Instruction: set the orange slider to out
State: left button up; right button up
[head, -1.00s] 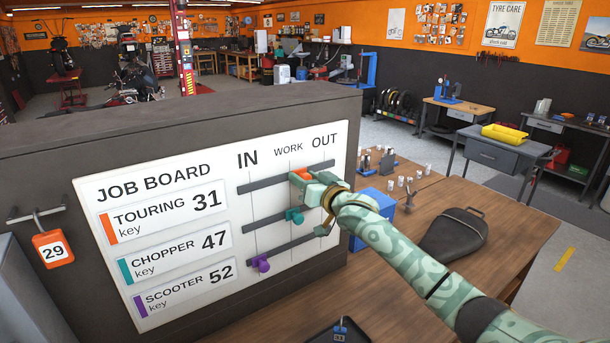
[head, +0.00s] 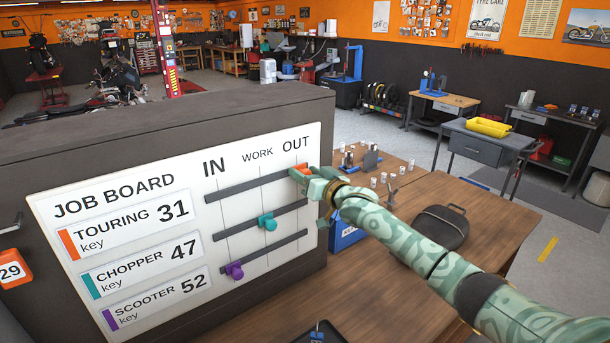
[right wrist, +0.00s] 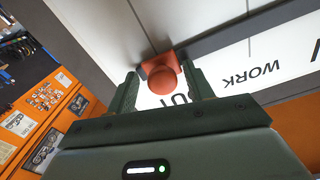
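The job board (head: 130,190) stands at the left, with three slots under the labels IN, WORK and OUT. The orange slider (head: 298,172) is in the top slot, at its right end under OUT. My right gripper (head: 309,178) is at this slider. In the right wrist view, the round orange knob (right wrist: 162,78) sits between my two fingers (right wrist: 160,92), which are spread with a gap visible on the left side. The teal slider (head: 268,222) is near WORK in the middle slot. The purple slider (head: 235,270) is near IN in the bottom slot. My left gripper is out of view.
A wooden bench (head: 385,275) extends right of the board. On it are a black seat (head: 440,228), a blue box (head: 346,228) and several small white-topped parts. An orange tag (head: 14,268) marked 29 hangs at the left edge.

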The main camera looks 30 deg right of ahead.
pick_arm(q)
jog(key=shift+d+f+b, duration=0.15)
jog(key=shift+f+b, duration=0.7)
jog(key=shift+b, duration=0.05)
pick_arm(e)
jog(key=s+d, duration=0.2)
jog(key=s, duration=1.4)
jog(key=shift+d, duration=0.15)
jog(key=shift+s, duration=0.1)
